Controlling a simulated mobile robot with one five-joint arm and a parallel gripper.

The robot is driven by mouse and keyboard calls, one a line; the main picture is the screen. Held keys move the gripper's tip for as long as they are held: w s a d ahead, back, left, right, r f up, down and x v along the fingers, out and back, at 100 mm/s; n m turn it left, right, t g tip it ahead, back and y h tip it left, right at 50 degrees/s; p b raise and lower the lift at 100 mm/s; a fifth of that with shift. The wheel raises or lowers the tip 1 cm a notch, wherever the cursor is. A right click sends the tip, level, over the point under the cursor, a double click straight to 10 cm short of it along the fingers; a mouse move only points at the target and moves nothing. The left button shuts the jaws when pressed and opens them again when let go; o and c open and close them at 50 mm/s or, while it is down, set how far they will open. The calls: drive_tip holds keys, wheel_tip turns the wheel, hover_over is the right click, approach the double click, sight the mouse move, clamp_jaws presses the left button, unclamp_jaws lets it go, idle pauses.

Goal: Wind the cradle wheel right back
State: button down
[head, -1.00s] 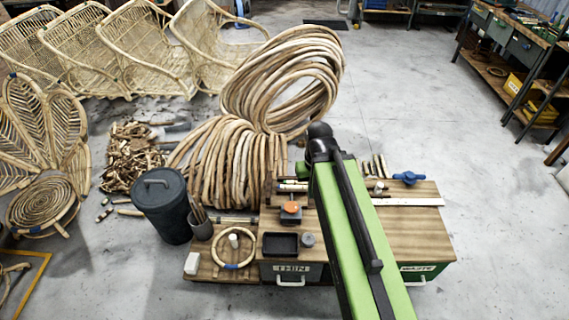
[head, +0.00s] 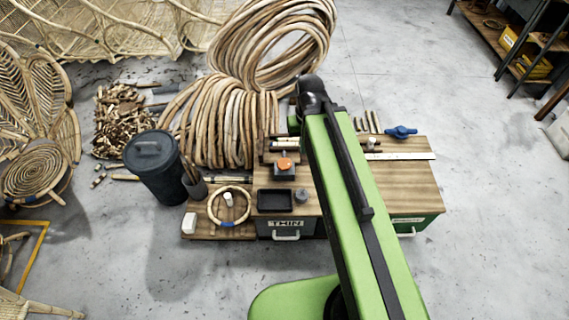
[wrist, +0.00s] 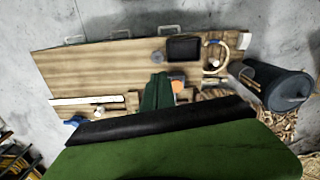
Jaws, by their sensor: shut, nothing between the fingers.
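A wooden bench top (head: 410,180) lies ahead, and it also fills much of the wrist view (wrist: 100,70). An orange-topped block (head: 285,165) sits near its middle; its orange top shows in the wrist view (wrist: 179,85), close to my gripper's right side. A blue winged part (head: 400,132) stands at the back right, and shows at the left of the wrist view (wrist: 74,121). I cannot tell which part is the cradle wheel. My gripper (wrist: 158,78) is shut and empty, above the bench. In the head view my arm hides the bench's middle.
A black tray (head: 276,200), a rattan ring (head: 230,206) and a dark bin (head: 155,170) are at the left. Big rattan coils (head: 215,125) stand behind. A steel rule (head: 400,156) lies at the right. The floor in front is clear.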

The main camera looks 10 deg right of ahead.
sight(284, 163)
drive_tip(key=c, duration=2.1)
unclamp_jaws()
drive_tip(key=shift+c, duration=0.2)
